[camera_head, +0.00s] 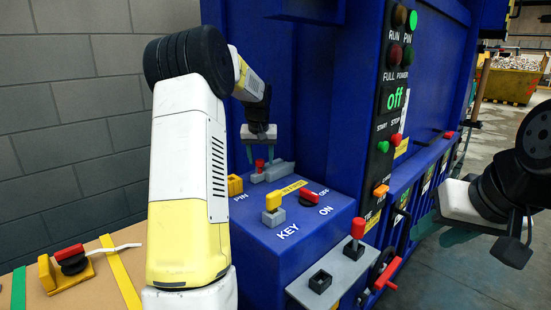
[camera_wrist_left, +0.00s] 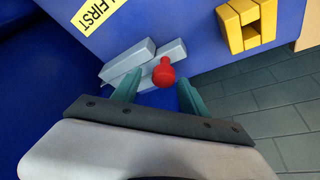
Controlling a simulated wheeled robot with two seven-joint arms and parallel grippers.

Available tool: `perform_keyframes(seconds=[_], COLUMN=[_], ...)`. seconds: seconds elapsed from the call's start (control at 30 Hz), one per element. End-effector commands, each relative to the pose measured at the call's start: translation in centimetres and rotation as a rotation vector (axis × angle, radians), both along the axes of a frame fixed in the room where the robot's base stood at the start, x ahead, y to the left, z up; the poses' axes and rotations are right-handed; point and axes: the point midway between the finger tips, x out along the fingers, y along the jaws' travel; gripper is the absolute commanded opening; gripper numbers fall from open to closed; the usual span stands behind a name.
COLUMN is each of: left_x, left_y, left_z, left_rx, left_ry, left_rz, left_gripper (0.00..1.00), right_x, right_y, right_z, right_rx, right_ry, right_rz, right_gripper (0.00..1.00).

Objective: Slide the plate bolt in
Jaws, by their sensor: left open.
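The plate bolt has a red knob (camera_head: 260,164) and sits by grey blocks (camera_head: 279,171) at the back of the blue machine's ledge. In the left wrist view the red knob (camera_wrist_left: 164,73) stands in front of two grey bars (camera_wrist_left: 131,60). My left gripper (camera_head: 262,152) is open above the bolt, pointing down. In its wrist view, the teal fingertips (camera_wrist_left: 160,88) are on either side of the knob, with gaps visible. My right gripper (camera_head: 432,228) is at the right edge, away from the bolt; its finger gap is unclear.
A yellow pin holder (camera_head: 235,185) is left of the bolt. A yellow key (camera_head: 274,204) and a red switch (camera_head: 309,197) stand in front. A red-knobbed lever (camera_head: 357,230) is at the front right. A table (camera_head: 95,290) with a red-topped padlock-like item is left.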

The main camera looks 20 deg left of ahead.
Motion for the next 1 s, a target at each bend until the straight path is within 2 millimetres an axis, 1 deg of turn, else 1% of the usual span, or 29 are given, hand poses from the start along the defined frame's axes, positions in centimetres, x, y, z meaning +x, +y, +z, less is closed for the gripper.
perform_keyframes(seconds=[0.07, 0.17, 0.4, 0.5, 0.6, 1.0], left_x=[-0.1, -0.4, -1.8, -2.3, -2.7, -3.0], left_y=[0.0, -0.1, -0.5, -0.7, -0.7, -0.9], left_z=[0.2, 1.1, 4.9, 6.1, 6.9, 7.4], left_rx=[0.0, 0.001, 0.001, 0.001, 0.001, -0.001], left_ry=[0.0, -0.002, -0.004, -0.003, -0.002, -0.002], left_rz=[0.0, 0.0, 0.0, 0.0, 0.0, -0.003], left_gripper=[0.51, 0.51, 0.51, 0.51, 0.51, 0.51], right_x=[0.0, 0.0, 0.0, 0.0, 0.0, 0.0], right_y=[0.0, 0.0, 0.0, 0.0, 0.0, 0.0], right_z=[0.0, 0.0, 0.0, 0.0, 0.0, 0.0], right_rx=[0.0, 0.0, 0.0, 0.0, 0.0, 0.0], right_ry=[0.0, 0.0, 0.0, 0.0, 0.0, 0.0], right_rz=[0.0, 0.0, 0.0, 0.0, 0.0, 0.0], right_gripper=[0.38, 0.38, 0.38, 0.38, 0.38, 0.38])
